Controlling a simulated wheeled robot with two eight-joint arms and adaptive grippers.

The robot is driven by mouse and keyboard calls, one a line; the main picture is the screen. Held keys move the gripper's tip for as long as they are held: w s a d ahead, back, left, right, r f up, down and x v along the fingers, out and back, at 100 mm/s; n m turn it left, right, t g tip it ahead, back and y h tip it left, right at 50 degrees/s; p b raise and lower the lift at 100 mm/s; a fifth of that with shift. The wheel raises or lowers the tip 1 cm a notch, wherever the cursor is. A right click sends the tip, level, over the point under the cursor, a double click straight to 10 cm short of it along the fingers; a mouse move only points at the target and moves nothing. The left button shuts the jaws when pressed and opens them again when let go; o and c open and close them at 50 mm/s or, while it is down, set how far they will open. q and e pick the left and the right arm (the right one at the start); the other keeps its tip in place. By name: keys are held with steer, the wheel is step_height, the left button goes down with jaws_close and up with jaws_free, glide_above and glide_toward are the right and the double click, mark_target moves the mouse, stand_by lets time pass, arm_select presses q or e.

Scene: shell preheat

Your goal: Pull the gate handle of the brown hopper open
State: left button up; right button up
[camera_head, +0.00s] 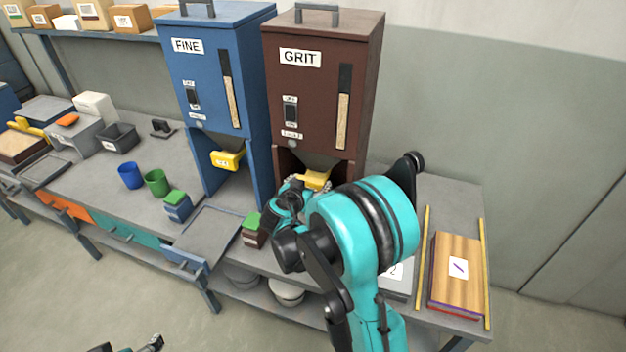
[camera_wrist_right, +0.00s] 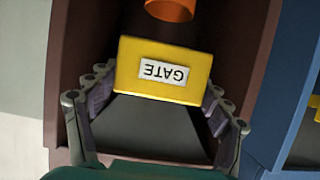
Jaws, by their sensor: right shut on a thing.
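The brown hopper (camera_head: 318,92), labelled GRIT, stands at the right on the bench. Its yellow gate handle (camera_head: 318,177) sits under the body and is partly hidden by my right gripper (camera_head: 303,184). In the right wrist view the yellow handle (camera_wrist_right: 165,62) carries a GATE label, upside down. My right gripper (camera_wrist_right: 158,92) is shut on this handle, with one finger at each side. An orange round part (camera_wrist_right: 170,9) shows above the handle. Only tips of my left gripper (camera_head: 127,347) show at the bottom left edge, away from the hopper; its opening is unclear.
A blue hopper (camera_head: 210,75) labelled FINE, with its own yellow handle (camera_head: 227,160), stands just left. A small green-topped box (camera_head: 252,232) sits near the brown hopper's foot. Blue (camera_head: 131,176) and green cups (camera_head: 157,182) stand left. A wooden board (camera_head: 455,270) lies at right.

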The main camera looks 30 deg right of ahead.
steer(key=shift+s+a, duration=0.9)
steer(key=shift+a, duration=0.25)
steer(key=o, duration=1.7)
steer(key=shift+s, duration=0.1)
steer(key=shift+a, duration=0.1)
steer(key=v, duration=1.2)
